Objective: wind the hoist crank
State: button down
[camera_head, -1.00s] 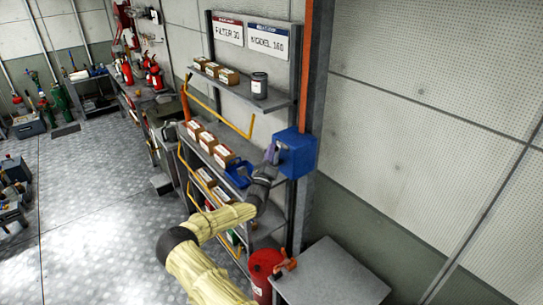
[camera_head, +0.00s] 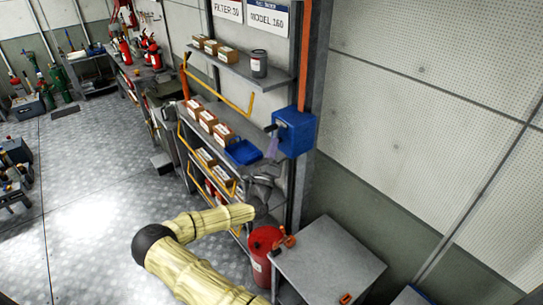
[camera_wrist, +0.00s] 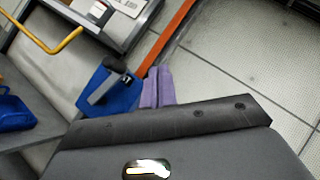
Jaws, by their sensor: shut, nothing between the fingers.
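The blue hoist box (camera_head: 296,134) is mounted on the grey post beside the shelves. Its dark crank (camera_head: 272,128) sticks out from the box's left side. In the wrist view the blue box (camera_wrist: 122,100) is left of my fingers, with the dark crank arm (camera_wrist: 104,90) across its face. My gripper (camera_head: 272,148) has pale purple fingers pointing up, just below and left of the box. In the wrist view my gripper (camera_wrist: 157,86) is shut and empty, with the fingers side by side. I cannot tell whether they touch the box; the crank looks apart from them.
Shelves with cardboard boxes (camera_head: 208,120), a dark can (camera_head: 259,64) and a blue tray (camera_head: 243,152) stand left of the post. Yellow rails (camera_head: 225,97) run along their front. A red drum (camera_head: 264,243) and a grey table (camera_head: 325,258) stand below. Open floor lies left.

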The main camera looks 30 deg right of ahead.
jog(key=shift+s+a+b, duration=0.3)
jog(key=shift+s+a, duration=0.7)
jog(key=shift+s, duration=0.15)
notch_tip(320, 180, down, 4)
jog(key=d+g+h+b, duration=0.1)
jog(key=d+g+b, duration=0.15)
jog(key=g, duration=0.45)
jog(key=w+a+r+n+g+y+b, duration=0.2)
jog(key=w+a+n+b, duration=0.1)
jog(key=a, duration=0.2)
jog(key=shift+a+r+g+y+b, duration=0.2)
jog(key=shift+r+g+y+b, duration=0.1)
jog(key=shift+w, duration=0.1)
